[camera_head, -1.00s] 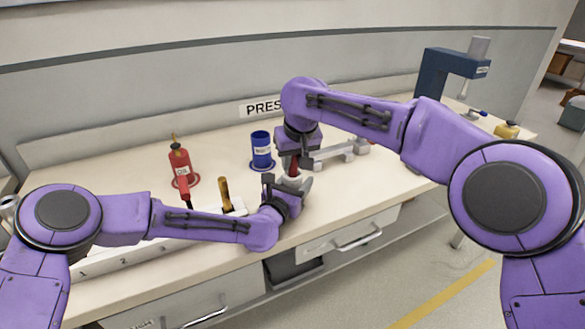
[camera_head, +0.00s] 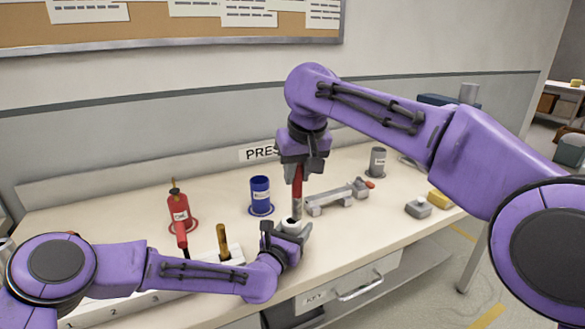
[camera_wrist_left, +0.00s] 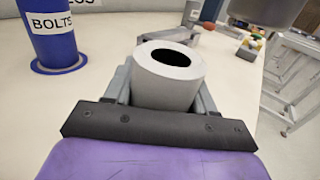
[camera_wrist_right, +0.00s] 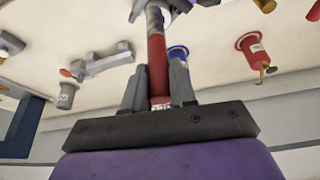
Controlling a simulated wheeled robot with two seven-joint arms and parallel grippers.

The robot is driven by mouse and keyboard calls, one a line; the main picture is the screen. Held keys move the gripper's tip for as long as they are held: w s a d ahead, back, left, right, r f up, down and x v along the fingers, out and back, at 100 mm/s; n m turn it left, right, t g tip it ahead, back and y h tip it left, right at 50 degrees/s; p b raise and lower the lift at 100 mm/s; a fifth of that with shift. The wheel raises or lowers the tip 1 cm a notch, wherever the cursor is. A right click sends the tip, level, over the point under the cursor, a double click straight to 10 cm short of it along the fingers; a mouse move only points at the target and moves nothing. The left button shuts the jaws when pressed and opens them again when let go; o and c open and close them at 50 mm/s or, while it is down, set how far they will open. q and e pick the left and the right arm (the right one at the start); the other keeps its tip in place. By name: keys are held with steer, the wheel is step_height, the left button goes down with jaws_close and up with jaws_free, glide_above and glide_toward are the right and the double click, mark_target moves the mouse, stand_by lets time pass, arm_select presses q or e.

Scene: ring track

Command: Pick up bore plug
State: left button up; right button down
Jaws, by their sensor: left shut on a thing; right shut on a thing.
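The bore plug, red with a grey lower end (camera_head: 297,190), hangs upright in my right gripper (camera_head: 301,166), which is shut on it. The right wrist view shows its red shaft (camera_wrist_right: 157,55) between the fingers (camera_wrist_right: 158,78). My left gripper (camera_head: 283,234) is shut on a grey hollow cylinder (camera_head: 293,227) near the bench front. In the left wrist view the cylinder (camera_wrist_left: 168,78) stands between the fingers with its dark bore open upward. The plug's grey end is just above the cylinder in the head view. Whether they touch, I cannot tell.
A numbered tray (camera_head: 135,309) with a brass-coloured handle (camera_head: 222,240) lies at the front left. Behind stand a red can (camera_head: 179,211) and a blue BOLTS cup (camera_head: 260,193). A grey fixture (camera_head: 335,198), grey cup (camera_head: 377,161) and small blocks are to the right.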

arm_select(q)
steer(key=shift+s, duration=0.1)
arm_select(e)
steer(key=s+d, duration=0.2)
steer(key=s, duration=0.5)
steer(key=s+d, duration=0.3)
steer(key=s, duration=0.3)
steer(key=shift+s, duration=0.4)
steer(key=shift+a, duration=0.1)
arm_select(q)
steer(key=o, duration=1.1)
